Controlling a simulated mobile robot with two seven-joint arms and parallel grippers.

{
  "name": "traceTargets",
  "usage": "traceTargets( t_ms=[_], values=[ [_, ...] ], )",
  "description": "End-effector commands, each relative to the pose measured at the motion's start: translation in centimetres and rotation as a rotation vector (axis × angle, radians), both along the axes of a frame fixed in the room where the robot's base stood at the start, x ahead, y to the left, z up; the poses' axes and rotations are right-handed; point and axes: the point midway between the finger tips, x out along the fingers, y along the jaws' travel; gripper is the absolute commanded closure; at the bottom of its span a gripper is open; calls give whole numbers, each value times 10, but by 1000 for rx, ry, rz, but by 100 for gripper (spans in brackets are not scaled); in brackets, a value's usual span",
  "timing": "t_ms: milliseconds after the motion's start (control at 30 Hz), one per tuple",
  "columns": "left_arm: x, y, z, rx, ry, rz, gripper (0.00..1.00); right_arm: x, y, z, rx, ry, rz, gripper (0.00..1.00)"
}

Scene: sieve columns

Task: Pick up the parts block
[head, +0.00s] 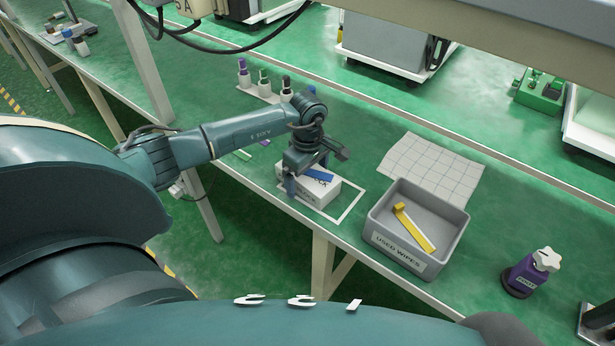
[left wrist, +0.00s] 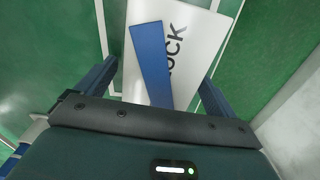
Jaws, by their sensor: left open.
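The parts block (head: 317,191) is a white box with dark lettering. It sits within a white outlined square on the green bench. A blue strip (head: 319,174) lies across its top; the strip also shows in the left wrist view (left wrist: 152,62), over the block (left wrist: 190,40). My left gripper (head: 307,178) is open and points down at the block. In the left wrist view its two fingers (left wrist: 152,90) stand on either side of the block, near its lower edge. Whether they touch it I cannot tell. My right gripper is not in view.
A grey bin (head: 373,226) labelled USED WIPES, with a yellow strip (head: 413,228) in it, stands right of the block. A gridded white sheet (head: 432,170) lies behind it. Small bottles (head: 263,82) stand at the back; a purple bottle (head: 531,272) is at the right.

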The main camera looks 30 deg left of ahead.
Motion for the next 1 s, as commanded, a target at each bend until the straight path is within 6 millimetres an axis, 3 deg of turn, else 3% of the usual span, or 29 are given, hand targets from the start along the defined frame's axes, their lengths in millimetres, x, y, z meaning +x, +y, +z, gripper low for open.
traceTargets(
  t_ms=[267, 867, 1000],
  values=[
    [0, 0, -2, 1, -1, 1, 8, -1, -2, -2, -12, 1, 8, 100],
    [0, 0, -2, 1, -1, 1, 57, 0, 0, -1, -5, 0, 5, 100],
    [1, 0, -1, 0, -2, 1, 58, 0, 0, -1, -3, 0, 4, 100]
  ],
)
